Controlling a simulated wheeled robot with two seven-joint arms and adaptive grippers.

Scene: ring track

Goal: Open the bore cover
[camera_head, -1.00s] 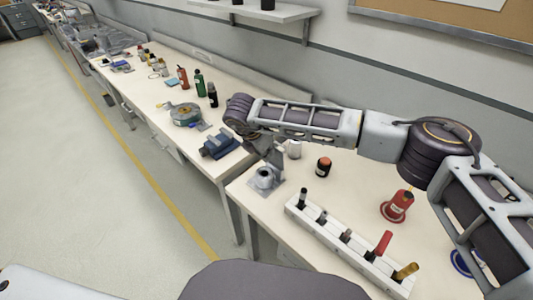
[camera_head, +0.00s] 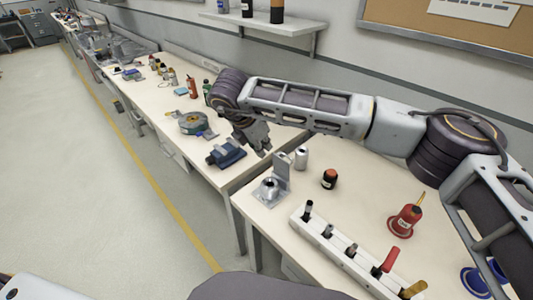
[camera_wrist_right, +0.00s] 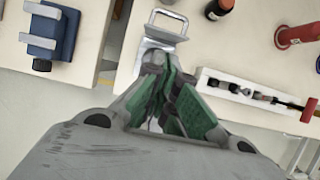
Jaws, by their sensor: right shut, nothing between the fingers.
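The bore fixture (camera_head: 270,189) is a grey metal block with a round, raised bore on a square plate, near the left edge of the near bench. Its flat cover (camera_head: 282,168) stands upright at the back of the bore, so the bore top shows uncovered. My right gripper (camera_head: 264,151) is shut and empty, above and behind the fixture, apart from the cover. In the right wrist view the shut green-padded fingers (camera_wrist_right: 168,78) hide most of the fixture; part of its plate (camera_wrist_right: 152,55) and the cover's edge (camera_wrist_right: 168,18) show. My left gripper is out of view.
A white rack (camera_head: 345,252) with several tools stands in front of the fixture. A blue vise (camera_head: 227,154) sits on the farther bench, beyond a gap.

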